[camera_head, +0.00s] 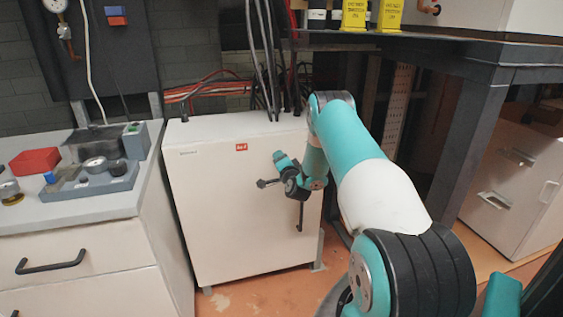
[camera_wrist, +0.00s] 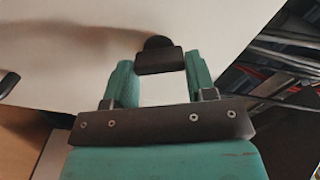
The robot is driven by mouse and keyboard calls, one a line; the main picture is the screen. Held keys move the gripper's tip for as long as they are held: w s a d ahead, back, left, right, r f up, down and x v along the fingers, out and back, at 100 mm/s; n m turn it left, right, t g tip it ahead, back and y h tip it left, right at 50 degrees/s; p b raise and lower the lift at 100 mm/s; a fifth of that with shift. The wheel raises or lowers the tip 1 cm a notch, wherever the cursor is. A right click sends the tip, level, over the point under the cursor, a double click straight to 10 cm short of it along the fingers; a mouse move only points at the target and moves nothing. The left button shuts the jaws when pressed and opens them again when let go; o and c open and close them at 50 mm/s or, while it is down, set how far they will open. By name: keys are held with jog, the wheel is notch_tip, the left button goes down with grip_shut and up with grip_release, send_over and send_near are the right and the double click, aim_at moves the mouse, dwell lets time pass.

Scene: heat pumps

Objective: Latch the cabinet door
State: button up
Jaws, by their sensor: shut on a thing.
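The white cabinet (camera_head: 225,215) stands on the floor, its door facing me, with a small red label at the top. A black latch piece (camera_wrist: 160,62) with a round boss behind it shows against the pale door in the wrist view. My gripper (camera_wrist: 161,74) has its two teal fingers on either side of this piece and is shut on it. In the head view my gripper (camera_head: 277,176) is at the upper right of the door. A black vertical bar handle (camera_head: 300,215) hangs just below. My wrist partly hides the contact in the head view.
A grey counter (camera_head: 100,220) with a tool tray (camera_head: 95,178) and a red box (camera_head: 35,161) stands at left. Cables and pipes rise behind the cabinet. Some floor in front is clear.

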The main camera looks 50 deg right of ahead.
jog(key=m, duration=0.4)
jog(key=shift+d+f+m+p, duration=0.1)
jog(key=shift+m+p, duration=0.3)
jog(key=shift+m, duration=0.3)
jog(key=o, duration=0.9)
jog(key=shift+s, duration=0.1)
jog(key=shift+o, duration=0.2)
jog(key=shift+f, duration=0.1)
